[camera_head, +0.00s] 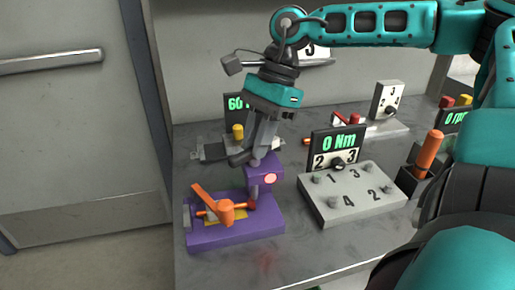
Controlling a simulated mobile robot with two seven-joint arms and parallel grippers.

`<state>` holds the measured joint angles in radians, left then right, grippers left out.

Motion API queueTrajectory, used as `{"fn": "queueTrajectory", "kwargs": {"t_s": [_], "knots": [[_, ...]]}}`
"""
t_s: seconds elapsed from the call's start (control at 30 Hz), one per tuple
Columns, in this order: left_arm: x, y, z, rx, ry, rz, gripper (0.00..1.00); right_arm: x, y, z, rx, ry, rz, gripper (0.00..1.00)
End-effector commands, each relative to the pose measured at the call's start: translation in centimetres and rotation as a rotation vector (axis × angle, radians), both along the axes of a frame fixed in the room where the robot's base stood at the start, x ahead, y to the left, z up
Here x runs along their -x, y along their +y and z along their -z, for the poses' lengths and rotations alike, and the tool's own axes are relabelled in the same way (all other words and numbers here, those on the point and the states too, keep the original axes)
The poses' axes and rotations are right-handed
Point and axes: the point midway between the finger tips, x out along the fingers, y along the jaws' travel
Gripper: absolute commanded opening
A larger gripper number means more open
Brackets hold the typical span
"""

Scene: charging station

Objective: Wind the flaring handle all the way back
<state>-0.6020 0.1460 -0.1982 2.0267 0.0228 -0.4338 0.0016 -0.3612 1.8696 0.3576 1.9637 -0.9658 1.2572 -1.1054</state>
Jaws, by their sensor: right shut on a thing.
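The purple flaring tool (236,235) sits on the near left of the grey table, with a purple block (264,170) rising at its back right. An orange lever (212,205) and a dark red knob lie across its base. My right gripper (254,155) comes down from above, its fingers at the top of the purple block. It is shut on the flaring handle there, which the fingers mostly hide. How far the handle is wound cannot be told. My left gripper is not in view.
A grey numbered box (352,195) with a "0 Nm" display (338,142) stands to the right. An orange-handled tool (430,150) stands in a dark holder beyond it. A grey device with a yellow knob (238,131) is behind the gripper. The table's front strip is clear.

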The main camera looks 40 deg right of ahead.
Motion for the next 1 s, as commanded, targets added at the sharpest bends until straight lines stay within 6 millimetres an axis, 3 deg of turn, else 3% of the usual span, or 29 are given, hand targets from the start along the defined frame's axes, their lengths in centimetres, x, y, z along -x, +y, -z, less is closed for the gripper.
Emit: {"fn": "queueTrajectory", "kwargs": {"t_s": [0.6,1.0], "knots": [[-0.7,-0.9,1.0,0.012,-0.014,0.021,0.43,-0.4,0.1,0.1,0.001,0.0,-0.558,0.0],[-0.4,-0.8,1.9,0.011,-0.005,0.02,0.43,-0.4,0.2,0.0,0.001,-0.002,-0.755,0.0]]}}
